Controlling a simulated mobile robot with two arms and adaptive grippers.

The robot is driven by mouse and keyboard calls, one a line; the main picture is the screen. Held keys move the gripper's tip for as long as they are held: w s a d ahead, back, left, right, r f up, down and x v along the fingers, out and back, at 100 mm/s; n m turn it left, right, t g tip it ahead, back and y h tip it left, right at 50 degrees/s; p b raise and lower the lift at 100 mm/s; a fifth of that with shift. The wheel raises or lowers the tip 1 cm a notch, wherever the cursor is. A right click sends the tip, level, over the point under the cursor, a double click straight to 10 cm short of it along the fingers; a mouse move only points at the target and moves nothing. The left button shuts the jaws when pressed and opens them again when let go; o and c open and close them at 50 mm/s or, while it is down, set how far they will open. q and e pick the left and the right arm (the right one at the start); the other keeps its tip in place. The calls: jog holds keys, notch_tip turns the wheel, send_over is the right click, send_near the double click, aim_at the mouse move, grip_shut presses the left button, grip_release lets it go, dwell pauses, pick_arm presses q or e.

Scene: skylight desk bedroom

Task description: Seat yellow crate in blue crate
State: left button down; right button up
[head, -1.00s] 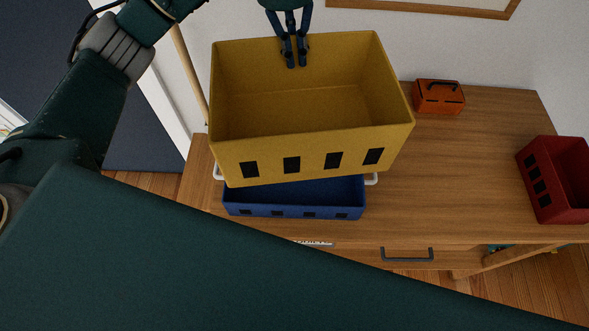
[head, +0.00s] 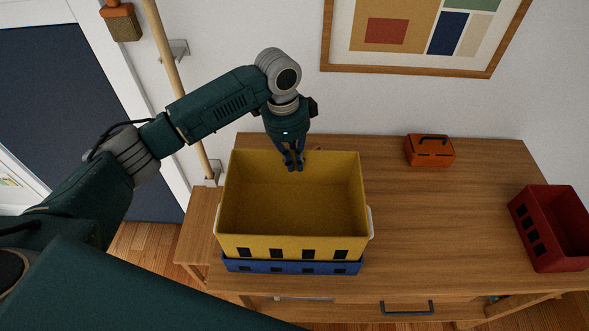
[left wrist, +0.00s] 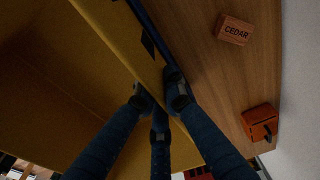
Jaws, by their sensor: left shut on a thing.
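The yellow crate (head: 292,205) is upright and empty in the head view, on or inside the blue crate (head: 290,268). Only a low front band of the blue crate shows beneath it, with the two fronts lined up. How deep the yellow crate sits at the back is hidden. My left gripper (head: 294,160) is shut on the yellow crate's back wall from above. In the left wrist view my left gripper (left wrist: 160,95) has its fingers on both sides of the yellow wall (left wrist: 118,30), with a blue edge beyond it. My right gripper is not in view.
The crates stand on the left part of a wooden desk (head: 440,220). An orange toolbox (head: 430,150) is at the back and a red crate (head: 550,228) at the right. A wooden block marked CEDAR (left wrist: 235,30) lies behind the crates. The desk's middle is clear.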

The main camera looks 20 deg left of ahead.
pick_arm(q)
jog(key=shift+f+p, duration=0.4)
jog(key=shift+f, duration=1.8)
jog(key=c, duration=2.3)
grip_release()
jog(key=shift+f, duration=0.15)
jog(key=o, duration=0.5)
jog(key=shift+c, duration=0.2)
notch_tip(320, 180, up, 12)
jog(key=a+b, duration=0.1)
jog(key=b, duration=0.1)
jog(key=shift+s+a, duration=0.15)
jog(key=shift+s, duration=0.1)
